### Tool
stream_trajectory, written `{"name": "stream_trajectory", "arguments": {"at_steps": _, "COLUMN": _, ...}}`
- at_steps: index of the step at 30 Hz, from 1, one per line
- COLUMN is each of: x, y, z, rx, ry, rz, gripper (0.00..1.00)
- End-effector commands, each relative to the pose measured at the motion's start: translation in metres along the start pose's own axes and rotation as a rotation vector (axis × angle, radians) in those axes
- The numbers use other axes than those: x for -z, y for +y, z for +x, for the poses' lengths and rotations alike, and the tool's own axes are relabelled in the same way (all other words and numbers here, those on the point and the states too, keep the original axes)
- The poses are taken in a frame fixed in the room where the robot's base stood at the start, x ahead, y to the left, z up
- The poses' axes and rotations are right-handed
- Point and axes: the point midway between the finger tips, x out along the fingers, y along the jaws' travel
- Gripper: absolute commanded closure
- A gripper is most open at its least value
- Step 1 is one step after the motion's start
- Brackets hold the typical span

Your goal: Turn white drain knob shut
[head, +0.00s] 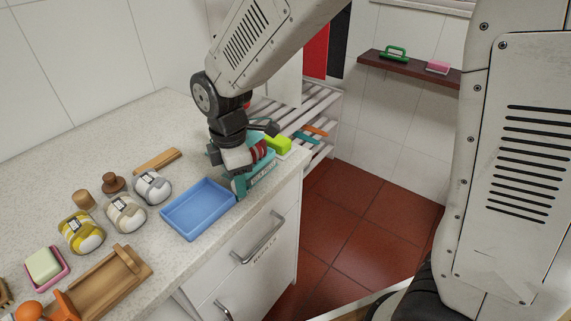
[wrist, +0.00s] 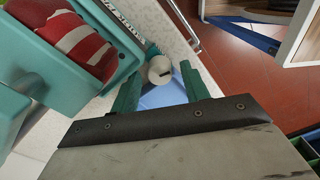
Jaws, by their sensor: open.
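The white drain knob (wrist: 159,69) shows in the wrist view as a round pale disc with a dark slot across its face. My gripper (wrist: 162,88) has two teal fingers, spread apart, with the knob between and just beyond their tips. I cannot tell whether either finger touches it. A teal box (wrist: 95,45) with a red and white striped thing (wrist: 82,42) stands close on the left in the wrist view. In the head view my wrist is over the counter's right end, beside the teal box (head: 262,177), and the knob cannot be made out there.
A blue tray (head: 198,208) lies just left of my gripper on the speckled counter (head: 110,130). Jars, including a yellow one (head: 81,232), a wooden tray (head: 100,287) and a soap dish (head: 45,268) stand further left. A drawer handle (head: 258,240) sticks out in front.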

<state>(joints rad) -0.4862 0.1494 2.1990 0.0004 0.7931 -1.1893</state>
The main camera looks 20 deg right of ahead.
Motion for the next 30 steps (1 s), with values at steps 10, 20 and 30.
{"name": "stream_trajectory", "arguments": {"at_steps": 10, "x": 0.000, "y": 0.000, "z": 0.000, "rx": -0.001, "ry": 0.000, "rz": -0.128, "gripper": 0.52}}
{"name": "stream_trajectory", "arguments": {"at_steps": 20, "x": 0.001, "y": 0.001, "z": -0.047, "rx": -0.005, "ry": 0.001, "rz": -0.268, "gripper": 0.52}}
{"name": "stream_trajectory", "arguments": {"at_steps": 30, "x": -0.028, "y": -0.016, "z": -0.096, "rx": -0.013, "ry": 0.003, "rz": -0.081, "gripper": 0.52}}
